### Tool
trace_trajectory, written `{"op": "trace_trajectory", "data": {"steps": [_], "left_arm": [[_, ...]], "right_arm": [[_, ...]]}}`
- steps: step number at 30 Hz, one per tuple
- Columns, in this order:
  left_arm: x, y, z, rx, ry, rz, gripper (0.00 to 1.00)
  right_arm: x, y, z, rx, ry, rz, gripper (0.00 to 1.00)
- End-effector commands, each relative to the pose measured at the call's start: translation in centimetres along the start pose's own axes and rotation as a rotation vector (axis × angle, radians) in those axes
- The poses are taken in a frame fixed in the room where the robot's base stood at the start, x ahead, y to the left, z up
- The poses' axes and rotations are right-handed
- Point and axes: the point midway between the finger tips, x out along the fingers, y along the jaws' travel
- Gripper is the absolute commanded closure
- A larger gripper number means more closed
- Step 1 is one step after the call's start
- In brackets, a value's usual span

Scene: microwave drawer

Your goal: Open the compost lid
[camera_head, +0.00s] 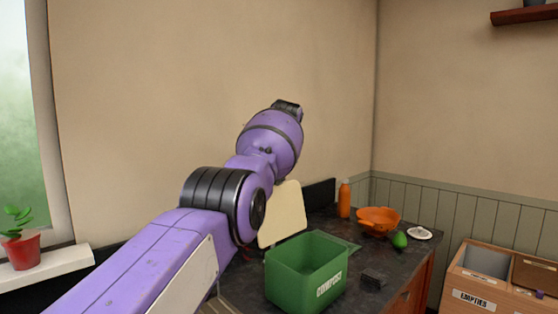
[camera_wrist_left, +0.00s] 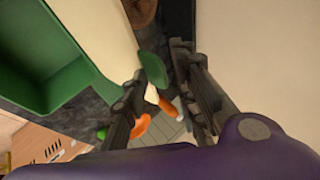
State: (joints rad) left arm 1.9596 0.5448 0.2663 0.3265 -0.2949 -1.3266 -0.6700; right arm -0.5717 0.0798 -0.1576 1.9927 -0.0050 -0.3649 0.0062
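The green compost bin (camera_head: 322,268) stands on the dark counter with its top open and its inside showing. It also shows in the left wrist view (camera_wrist_left: 72,60). A pale cream panel (camera_head: 284,214) stands upright along the bin's back-left side, and it shows in the wrist view (camera_wrist_left: 100,25); I cannot tell whether it is the lid. My right gripper is in neither view.
An orange bottle (camera_head: 345,198), an orange colander (camera_head: 378,220), a green avocado-like item (camera_head: 400,240) and a white dish (camera_head: 418,233) sit on the counter's right part. A small dark item (camera_head: 373,279) lies right of the bin. A wooden sorting cabinet (camera_head: 475,283) stands at right.

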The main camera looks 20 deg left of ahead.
Motion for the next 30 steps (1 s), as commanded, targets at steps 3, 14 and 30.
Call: {"op": "trace_trajectory", "data": {"steps": [3, 14, 30], "left_arm": [[-0.7, -0.1, 0.1, -0.002, -0.002, -0.005, 0.75], [-7.4, 0.0, -0.1, 0.0, 0.007, -0.006, 0.75], [-12.1, 0.1, -0.1, 0.002, 0.005, -0.003, 0.75]], "right_arm": [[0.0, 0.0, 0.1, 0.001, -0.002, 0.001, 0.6], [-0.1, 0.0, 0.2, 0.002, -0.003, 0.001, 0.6], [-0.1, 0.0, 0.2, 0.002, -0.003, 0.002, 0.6]]}}
